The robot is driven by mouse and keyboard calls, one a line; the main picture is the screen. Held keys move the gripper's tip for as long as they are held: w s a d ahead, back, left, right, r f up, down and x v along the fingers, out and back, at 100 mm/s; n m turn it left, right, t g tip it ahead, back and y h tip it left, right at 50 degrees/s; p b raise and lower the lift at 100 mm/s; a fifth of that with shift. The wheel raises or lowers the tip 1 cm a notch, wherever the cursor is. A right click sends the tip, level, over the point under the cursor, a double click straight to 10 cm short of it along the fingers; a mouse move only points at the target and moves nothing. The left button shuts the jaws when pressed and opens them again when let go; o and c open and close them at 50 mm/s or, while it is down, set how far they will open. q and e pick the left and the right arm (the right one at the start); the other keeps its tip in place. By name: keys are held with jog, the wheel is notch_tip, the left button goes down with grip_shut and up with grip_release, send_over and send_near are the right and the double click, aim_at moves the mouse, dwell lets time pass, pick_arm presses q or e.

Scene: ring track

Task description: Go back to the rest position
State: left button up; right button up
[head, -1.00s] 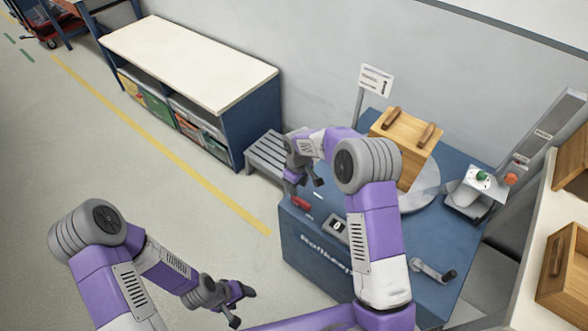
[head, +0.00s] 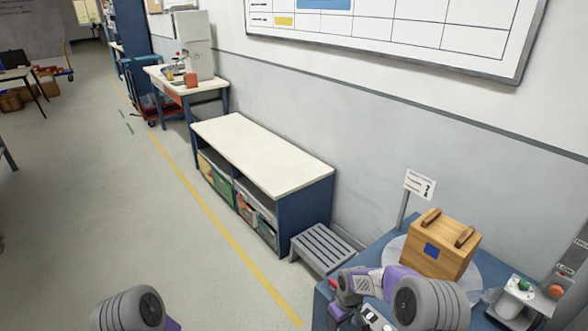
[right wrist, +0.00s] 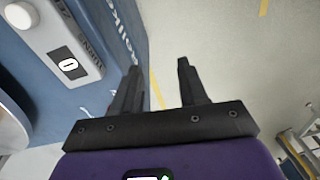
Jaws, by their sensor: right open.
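My right gripper (right wrist: 158,68) is open and empty, its two dark fingers apart beside the blue side of the turntable station (right wrist: 122,35). In the head view my right arm crosses the front of this blue station (head: 372,258) at the bottom right, and the gripper's fingers are hard to make out there. Only a grey joint of my left arm shows at the bottom left of the head view. My left gripper is out of the picture.
A wooden box with two handles (head: 438,250) sits on a round plate (head: 392,251) on the station. A grey step stool (head: 322,250) and a white-topped shelf bench (head: 262,157) stand along the wall.

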pick_arm(q)
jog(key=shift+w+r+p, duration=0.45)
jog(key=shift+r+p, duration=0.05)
jog(key=shift+p, duration=0.05)
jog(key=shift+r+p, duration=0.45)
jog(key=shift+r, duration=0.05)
pick_arm(e)
jog(key=s+a+f+m+y, duration=0.1)
jog(key=s+f+m, duration=0.1)
jog(key=s, duration=0.6)
jog(key=s+a+f+m+y, duration=0.1)
jog(key=s+a+f+m, duration=0.1)
jog(key=s, duration=0.6)
jog(key=s+a+f+m+y, duration=0.1)
jog(key=s+f+m, duration=0.2)
jog(key=s+m, duration=0.2)
jog(key=s, duration=0.3)
jog(key=shift+s+a+f+t, duration=0.15)
jog(key=shift+a+f+t, duration=0.1)
jog(key=shift+t, duration=0.05)
